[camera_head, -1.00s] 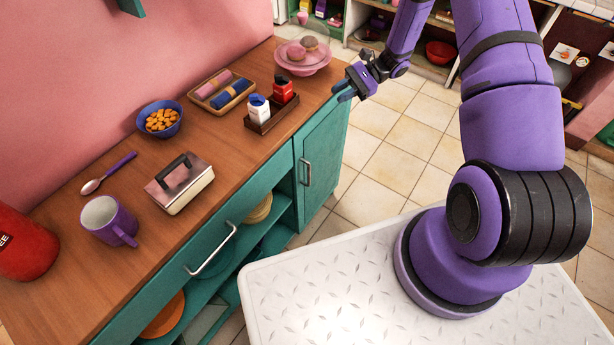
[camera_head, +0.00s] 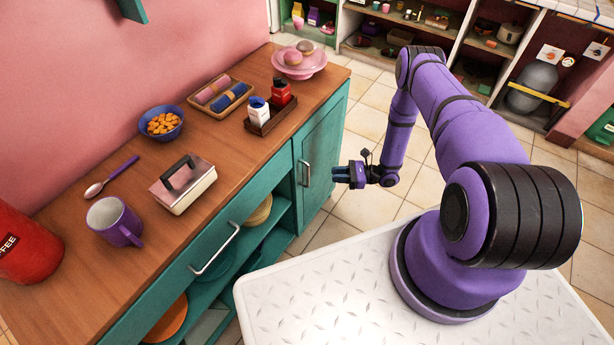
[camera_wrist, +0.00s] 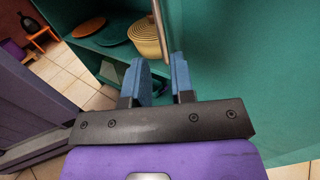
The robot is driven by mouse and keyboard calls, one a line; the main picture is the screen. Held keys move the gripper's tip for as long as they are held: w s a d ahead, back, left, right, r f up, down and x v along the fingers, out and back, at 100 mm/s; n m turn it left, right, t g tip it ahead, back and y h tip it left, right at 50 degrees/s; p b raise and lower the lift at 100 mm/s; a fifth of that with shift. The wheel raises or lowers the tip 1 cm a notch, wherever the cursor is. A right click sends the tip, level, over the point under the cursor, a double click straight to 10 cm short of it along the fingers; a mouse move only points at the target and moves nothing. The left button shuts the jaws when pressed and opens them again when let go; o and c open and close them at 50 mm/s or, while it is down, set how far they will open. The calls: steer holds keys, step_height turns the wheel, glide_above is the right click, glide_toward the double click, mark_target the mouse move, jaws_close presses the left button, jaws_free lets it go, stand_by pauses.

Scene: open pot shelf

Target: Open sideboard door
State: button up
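The teal sideboard door (camera_head: 323,150) is at the far right end of the sideboard front and looks shut. Its upright metal handle (camera_head: 305,174) is near the door's left edge. My gripper (camera_head: 336,174) is in front of the door, to the right of the handle in the head view and apart from it. In the wrist view the handle (camera_wrist: 160,32) stands ahead of the blue fingertips (camera_wrist: 159,72), roughly in line with the gap between them. The gripper is open and empty. The teal door surface (camera_wrist: 245,70) fills the right of that view.
Left of the door are a drawer with a handle (camera_head: 215,250) and open shelves holding stacked bowls (camera_wrist: 148,40) and an orange plate (camera_wrist: 88,27). The wooden top (camera_head: 130,260) carries a mug, butter dish, bowl and tray. Tiled floor (camera_head: 365,205) is clear beside the door.

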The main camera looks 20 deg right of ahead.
glide_above(308, 187)
steer(key=shift+w+d, duration=0.1)
steer(key=shift+w, duration=0.25)
steer(key=shift+c, duration=0.5)
jaws_close()
